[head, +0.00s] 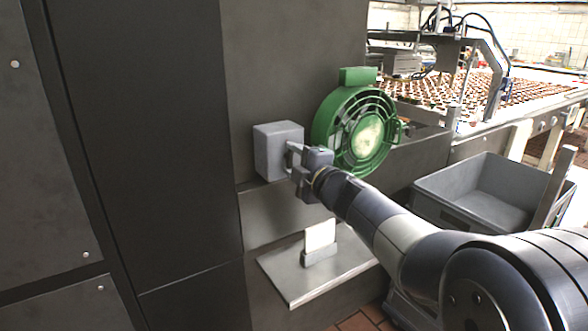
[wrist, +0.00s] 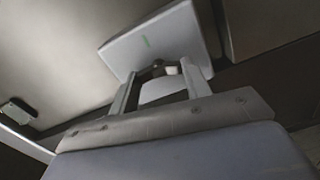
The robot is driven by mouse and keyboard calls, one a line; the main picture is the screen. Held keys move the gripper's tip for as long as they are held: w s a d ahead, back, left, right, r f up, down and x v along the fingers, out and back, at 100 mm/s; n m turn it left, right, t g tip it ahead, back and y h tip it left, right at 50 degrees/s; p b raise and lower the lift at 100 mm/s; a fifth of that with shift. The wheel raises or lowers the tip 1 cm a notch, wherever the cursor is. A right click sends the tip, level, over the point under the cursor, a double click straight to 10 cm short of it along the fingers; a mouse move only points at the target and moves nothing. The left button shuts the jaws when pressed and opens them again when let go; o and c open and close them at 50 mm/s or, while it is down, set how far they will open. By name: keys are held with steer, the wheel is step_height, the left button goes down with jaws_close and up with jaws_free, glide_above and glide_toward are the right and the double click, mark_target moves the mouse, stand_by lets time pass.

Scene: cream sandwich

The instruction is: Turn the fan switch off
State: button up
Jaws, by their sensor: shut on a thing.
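The fan switch is a grey box (head: 277,150) fixed on the dark metal wall, left of the green fan (head: 352,130). In the wrist view the box face (wrist: 155,45) shows tilted, with a small green mark on it. My gripper (head: 292,158) is at the front of the box. In the wrist view its two fingers (wrist: 158,88) reach the lower edge of the box face and are shut on the small switch lever (wrist: 172,70) between them. The lever is mostly hidden, and its position is hard to tell.
A metal shelf (head: 285,275) below the switch bears a small holder with a white card (head: 320,235). A grey crate (head: 480,195) stands at the right. A conveyor (head: 460,95) with many small pieces runs behind. The wall left of the switch is bare.

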steer(key=shift+f+n+b, duration=0.1)
steer(key=shift+n+b, duration=0.35)
steer(key=shift+n, duration=0.45)
steer(key=o, duration=1)
steer(key=v, duration=1)
steer(key=shift+s+d, duration=0.25)
steer(key=shift+s, duration=0.1)
steer(key=shift+w, duration=0.1)
steer(key=x, duration=1)
steer(key=shift+w+a, duration=0.25)
steer(key=shift+a, duration=0.05)
